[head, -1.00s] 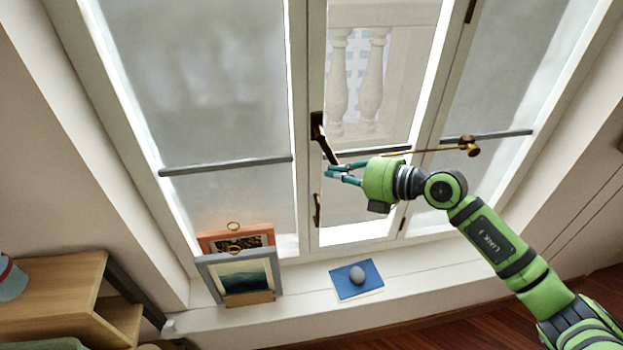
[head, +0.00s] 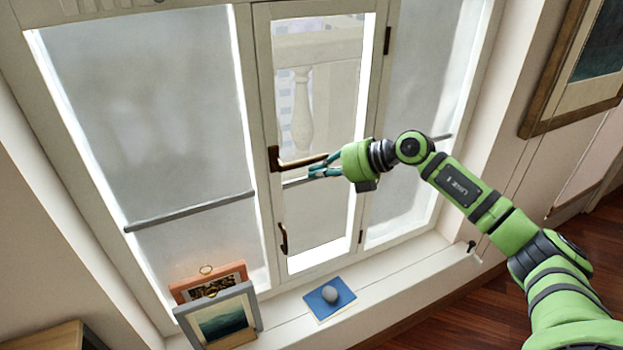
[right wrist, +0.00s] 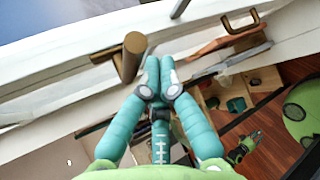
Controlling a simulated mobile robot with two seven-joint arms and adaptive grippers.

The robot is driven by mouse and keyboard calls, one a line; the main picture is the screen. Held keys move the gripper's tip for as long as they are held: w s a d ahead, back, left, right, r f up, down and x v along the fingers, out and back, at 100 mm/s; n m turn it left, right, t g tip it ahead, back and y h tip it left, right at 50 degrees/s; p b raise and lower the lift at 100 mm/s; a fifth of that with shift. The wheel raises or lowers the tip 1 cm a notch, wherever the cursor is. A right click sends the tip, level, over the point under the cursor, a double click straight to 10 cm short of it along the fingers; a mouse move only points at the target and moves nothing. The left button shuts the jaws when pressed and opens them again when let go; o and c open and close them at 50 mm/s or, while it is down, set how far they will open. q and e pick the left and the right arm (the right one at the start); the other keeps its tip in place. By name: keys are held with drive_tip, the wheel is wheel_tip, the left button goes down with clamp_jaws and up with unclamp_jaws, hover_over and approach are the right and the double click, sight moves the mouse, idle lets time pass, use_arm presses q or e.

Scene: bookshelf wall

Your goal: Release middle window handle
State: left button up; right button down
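The middle window (head: 262,110) has a dark bronze handle (head: 275,160) on its left frame side, with the lever pointing right, roughly level. My right gripper (head: 314,172) is at the lever's free end, just beside and below it. In the right wrist view the teal fingertips (right wrist: 159,64) lie close together with nothing seen between them. The bronze handle (right wrist: 131,58) stands just left of the fingers there, seemingly outside them; I cannot tell if they touch.
A smaller dark handle (head: 284,240) sits lower on the same frame. A framed picture (head: 575,70) hangs on the right wall.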

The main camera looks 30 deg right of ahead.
use_arm(q)
drive_tip(key=shift+d+r, duration=0.25)
drive_tip(key=shift+d, duration=0.15)
use_arm(e)
drive_tip(key=shift+d+r, duration=0.1)
drive_tip(key=shift+r, duration=0.5)
use_arm(q)
drive_tip(key=shift+w+a, duration=0.1)
drive_tip(key=shift+a, duration=0.1)
use_arm(e)
drive_tip(key=shift+w+r, duration=0.1)
drive_tip(key=shift+r, duration=0.2)
drive_tip(key=shift+f, duration=0.1)
wheel_tip(320, 180, down, 5)
drive_tip(key=s+b, duration=0.1)
drive_tip(key=b, duration=0.3)
use_arm(q)
wheel_tip(320, 180, down, 7)
drive_tip(key=a+b, duration=0.1)
drive_tip(key=b, duration=0.1)
drive_tip(key=shift+s+r, duration=0.15)
drive_tip(key=shift+s, duration=0.15)
use_arm(e)
drive_tip(key=s+r, duration=0.6)
drive_tip(key=r, duration=0.2)
drive_tip(key=shift+s, duration=0.25)
